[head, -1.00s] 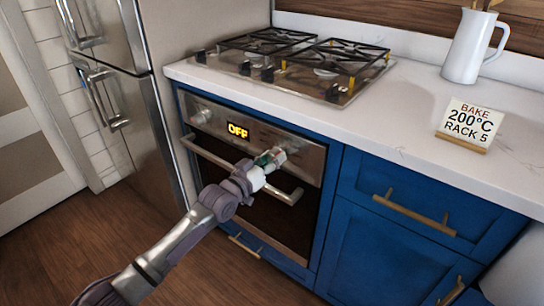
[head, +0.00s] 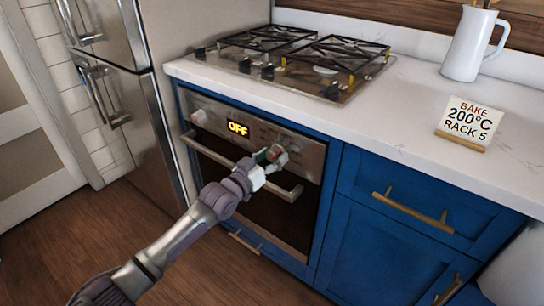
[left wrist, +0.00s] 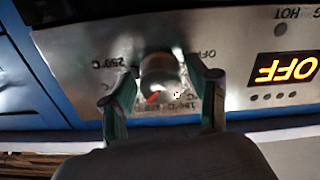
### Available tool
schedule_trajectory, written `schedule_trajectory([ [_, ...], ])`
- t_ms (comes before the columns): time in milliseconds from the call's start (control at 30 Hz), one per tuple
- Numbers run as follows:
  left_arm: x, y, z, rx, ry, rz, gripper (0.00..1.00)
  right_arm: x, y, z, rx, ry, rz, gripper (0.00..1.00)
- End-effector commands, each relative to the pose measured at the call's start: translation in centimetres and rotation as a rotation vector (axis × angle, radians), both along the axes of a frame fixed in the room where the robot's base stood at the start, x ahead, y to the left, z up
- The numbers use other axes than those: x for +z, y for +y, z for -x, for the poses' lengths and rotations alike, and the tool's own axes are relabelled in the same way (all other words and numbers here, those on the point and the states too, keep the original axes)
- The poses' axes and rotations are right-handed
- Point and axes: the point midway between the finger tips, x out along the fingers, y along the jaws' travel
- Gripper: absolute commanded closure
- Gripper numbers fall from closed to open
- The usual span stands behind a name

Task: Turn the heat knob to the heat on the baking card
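The heat knob (left wrist: 160,75) is a round metal knob at the right of the oven's steel panel. In the left wrist view the panel appears upside down. The knob's red mark points down and left there, away from the OFF label at upper right; the nearby numbers are partly hidden. My left gripper (head: 277,153) is at the knob, and in the wrist view its green-padded fingers (left wrist: 162,85) are closed on both sides of it. The oven display (head: 238,129) reads OFF. The baking card (head: 467,124) on the counter reads BAKE 200°C RACK 5. My right gripper is out of view.
A second knob (head: 200,117) is at the panel's left end. The oven door handle (head: 225,160) runs just below the panel, close under my left gripper. A gas hob (head: 300,62) and a white jug (head: 470,45) are on the counter. The fridge (head: 120,95) stands at left.

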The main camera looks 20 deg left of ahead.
Motion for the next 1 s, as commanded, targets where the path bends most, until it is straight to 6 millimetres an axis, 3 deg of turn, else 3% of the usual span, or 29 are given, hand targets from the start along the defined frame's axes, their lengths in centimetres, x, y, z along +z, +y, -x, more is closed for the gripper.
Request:
schedule_trajectory([
  [300,0.2,0.0,0.0,0.0,-0.005,0.002,0.33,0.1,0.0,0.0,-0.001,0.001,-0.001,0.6],
  [433,0.1,0.4,1.0,0.0,-0.003,0.002,0.33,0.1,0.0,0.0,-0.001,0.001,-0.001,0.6],
  [800,0.0,2.9,8.0,0.0,-0.001,-0.001,0.33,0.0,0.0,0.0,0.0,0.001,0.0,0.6],
  [1000,0.1,3.9,10.6,0.0,-0.002,0.001,0.33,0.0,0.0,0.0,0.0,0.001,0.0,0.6],
])
